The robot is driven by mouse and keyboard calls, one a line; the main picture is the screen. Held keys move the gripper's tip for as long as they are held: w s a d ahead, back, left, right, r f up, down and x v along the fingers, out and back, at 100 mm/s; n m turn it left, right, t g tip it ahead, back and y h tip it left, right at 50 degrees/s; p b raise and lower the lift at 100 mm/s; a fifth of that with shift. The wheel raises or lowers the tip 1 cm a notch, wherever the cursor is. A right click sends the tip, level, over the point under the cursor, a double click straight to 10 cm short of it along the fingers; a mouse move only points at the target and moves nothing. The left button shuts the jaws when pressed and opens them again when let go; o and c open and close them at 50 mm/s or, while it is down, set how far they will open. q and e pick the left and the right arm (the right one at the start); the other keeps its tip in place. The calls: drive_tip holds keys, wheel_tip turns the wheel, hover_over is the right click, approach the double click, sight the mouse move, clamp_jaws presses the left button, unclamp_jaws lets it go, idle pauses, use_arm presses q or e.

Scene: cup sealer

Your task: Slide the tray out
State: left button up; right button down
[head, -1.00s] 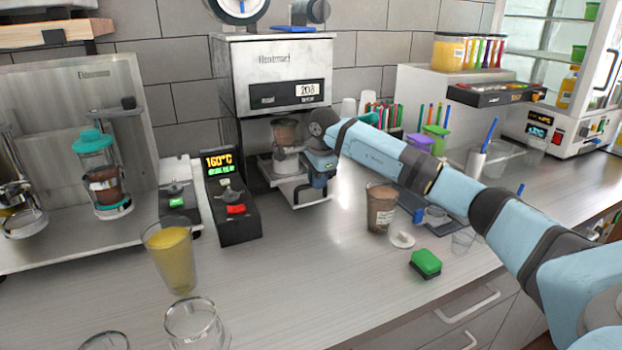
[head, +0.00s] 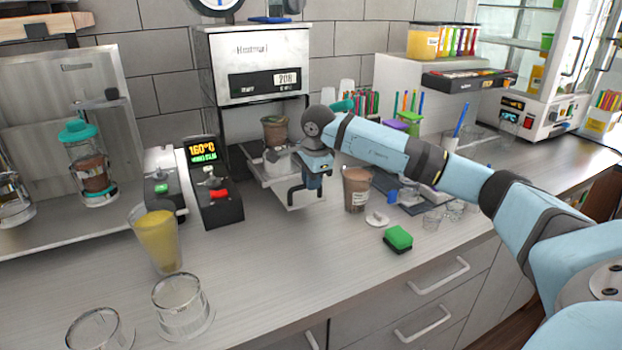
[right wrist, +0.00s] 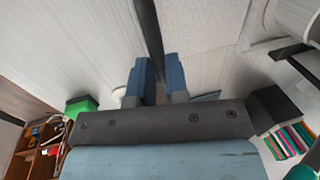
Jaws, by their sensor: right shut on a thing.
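The cup sealer (head: 255,65) is a metal box machine at the back centre of the counter. Its pale metal tray (head: 262,172) sticks out from the opening toward me. A brown cup (head: 275,130) stands upright in the holder on the tray. My right gripper (head: 314,178) is at the tray's front right and shut on the dark handle (head: 293,196). In the right wrist view, the handle (right wrist: 149,35) runs as a black bar between the blue fingers. The arm hides part of the tray's right side. My left gripper is not in view.
A control box with a temperature display (head: 212,185) stands left of the tray. A tall brown drink (head: 356,190) and a green sponge (head: 398,239) stand to the right. A yellow drink (head: 157,240) and empty glasses are at front left. Counter in front of the tray is clear.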

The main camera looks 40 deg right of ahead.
drive_tip(key=c, duration=1.2)
unclamp_jaws()
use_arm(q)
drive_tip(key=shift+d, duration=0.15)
use_arm(e)
drive_tip(key=shift+o, duration=0.4)
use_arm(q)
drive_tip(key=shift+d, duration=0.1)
use_arm(e)
drive_tip(key=shift+r, duration=0.1)
wheel_tip(320, 180, up, 13)
drive_tip(key=s, duration=0.2)
drive_tip(key=shift+s+a+r, duration=0.2)
drive_tip(key=shift+s+a, duration=0.1)
drive_tip(key=shift+a, duration=0.05)
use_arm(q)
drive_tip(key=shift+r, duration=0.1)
